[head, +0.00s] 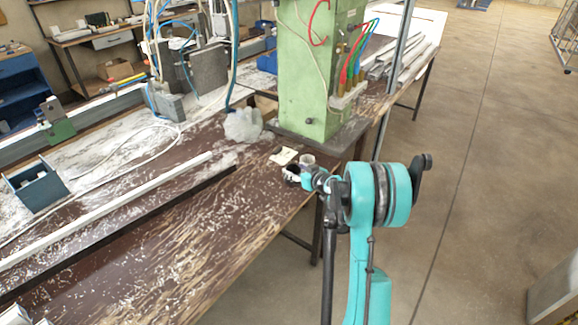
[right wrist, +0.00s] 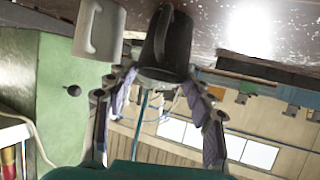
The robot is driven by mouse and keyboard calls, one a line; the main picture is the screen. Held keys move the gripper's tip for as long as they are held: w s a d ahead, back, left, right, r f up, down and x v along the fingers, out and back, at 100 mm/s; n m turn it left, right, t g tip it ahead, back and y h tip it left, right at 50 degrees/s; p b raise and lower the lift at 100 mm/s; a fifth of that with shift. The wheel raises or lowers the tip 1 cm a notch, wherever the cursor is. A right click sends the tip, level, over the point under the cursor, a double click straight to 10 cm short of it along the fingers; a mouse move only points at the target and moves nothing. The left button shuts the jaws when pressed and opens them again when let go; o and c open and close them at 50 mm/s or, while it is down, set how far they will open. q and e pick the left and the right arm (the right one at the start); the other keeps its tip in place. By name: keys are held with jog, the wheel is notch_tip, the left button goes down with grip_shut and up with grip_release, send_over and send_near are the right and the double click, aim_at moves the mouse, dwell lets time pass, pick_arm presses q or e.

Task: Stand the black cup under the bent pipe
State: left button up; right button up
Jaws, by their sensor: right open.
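The black cup (head: 291,174) stands on the brown bench near its right edge, partly hidden by my right gripper (head: 308,178). In the right wrist view, which is upside down, the black cup (right wrist: 172,45) is just beyond the tips of my open right gripper (right wrist: 160,88). Its handle shows on the side. I cannot tell whether the fingers touch it. A pale mug (head: 307,160) stands close by; it also shows in the right wrist view (right wrist: 98,28). I cannot identify the bent pipe for certain; a blue-green hose (head: 235,60) hangs behind. My left gripper is not in view.
A green machine column (head: 307,80) stands just behind the cups. A long white profile (head: 110,208) and a dark strip cross the bench. The bench's front middle is clear.

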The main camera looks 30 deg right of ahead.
jog(key=shift+s+a+r, duration=0.1)
jog(key=shift+s+r, duration=0.15)
jog(key=shift+s, duration=0.15)
jog(key=s+a+r+g+y, duration=0.15)
jog(key=s+a+r, duration=0.25)
jog(key=a, duration=0.5)
jog(key=s+a+r+g, duration=0.2)
jog(key=s+a+r, duration=0.3)
jog(key=a, duration=0.4)
jog(key=s+a+f+g, duration=0.1)
jog(key=s+a, duration=0.4)
jog(key=s, duration=0.6)
jog(key=s+a+g+h, duration=0.1)
jog(key=s+a, duration=0.4)
jog(key=s, duration=0.6)
jog(key=shift+s+a+f+g, duration=0.35)
jog(key=shift+s+f+g, duration=0.05)
jog(key=shift+g, duration=0.15)
jog(key=shift+h, duration=0.25)
